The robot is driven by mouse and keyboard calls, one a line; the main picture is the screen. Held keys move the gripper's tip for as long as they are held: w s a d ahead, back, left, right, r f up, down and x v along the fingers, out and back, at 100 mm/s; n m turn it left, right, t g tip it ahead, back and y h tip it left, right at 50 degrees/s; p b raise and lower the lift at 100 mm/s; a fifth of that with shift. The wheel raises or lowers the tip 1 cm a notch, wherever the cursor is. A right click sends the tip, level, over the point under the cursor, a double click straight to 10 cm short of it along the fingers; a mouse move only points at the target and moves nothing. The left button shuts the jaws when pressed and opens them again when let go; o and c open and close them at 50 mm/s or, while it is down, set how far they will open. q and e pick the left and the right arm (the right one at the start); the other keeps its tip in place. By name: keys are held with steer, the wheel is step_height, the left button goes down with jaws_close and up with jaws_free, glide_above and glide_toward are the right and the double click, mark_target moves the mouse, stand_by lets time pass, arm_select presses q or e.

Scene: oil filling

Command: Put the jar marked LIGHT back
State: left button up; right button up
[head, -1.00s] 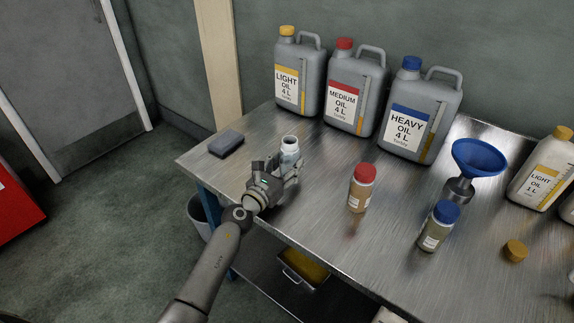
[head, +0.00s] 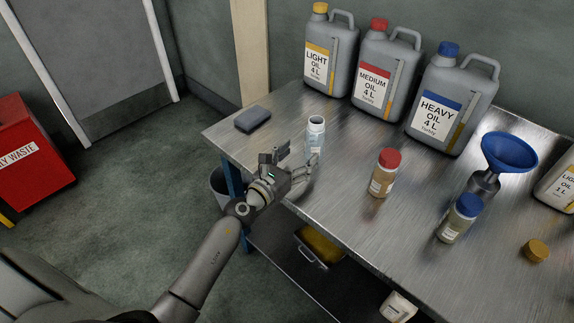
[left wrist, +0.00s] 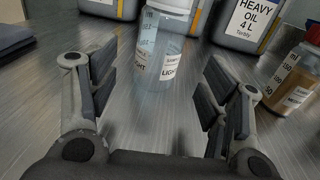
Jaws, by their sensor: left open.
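The jar marked LIGHT (head: 315,136) stands upright and uncapped on the metal bench near its left end. It is clear and looks empty, and its LIGHT label shows in the left wrist view (left wrist: 165,50). My left gripper (head: 297,164) is open just in front of the jar, at the bench's front edge. In the left wrist view the jar stands beyond and between the open fingers, apart from them. My right gripper is not in view. A loose yellow cap (head: 535,250) lies on the bench at the right.
A red-capped jar (head: 382,174) and a blue-capped jar (head: 458,219) stand to the right, near a blue funnel (head: 509,153). Large LIGHT (head: 329,55), MEDIUM (head: 384,75) and HEAVY (head: 448,103) oil cans line the back.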

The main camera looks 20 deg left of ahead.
arm_select(q)
steer(key=shift+v, duration=2.65)
